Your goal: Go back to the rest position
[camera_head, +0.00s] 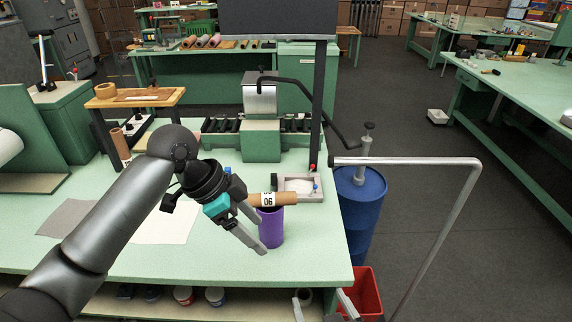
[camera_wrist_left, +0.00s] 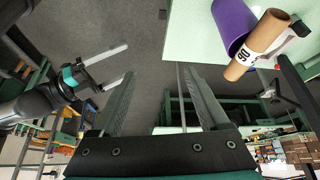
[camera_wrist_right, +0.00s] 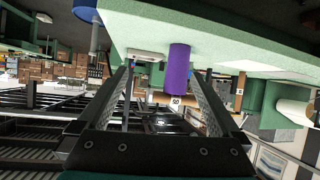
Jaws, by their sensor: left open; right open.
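My left gripper (camera_head: 262,236) is open beside a purple cylinder (camera_head: 271,228) on the green table (camera_head: 120,255). Nothing is between its fingers in the left wrist view (camera_wrist_left: 158,75). My right gripper (camera_head: 322,300) is low at the table's front edge, with only its finger ends in the head view. It is open and empty in the right wrist view (camera_wrist_right: 163,72). A brown tube (camera_head: 285,199) with a "06" label is at the top of the purple cylinder; whether it rests on it, I cannot tell.
A small tray (camera_head: 301,188) lies behind the cylinder. A blue drum (camera_head: 362,205) with a pump stands off the table's right edge. A red bin (camera_head: 363,290) is on the floor in front of it. A grey rail (camera_head: 440,235) rises at the right. A roller machine (camera_head: 260,138) stands at the table's back.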

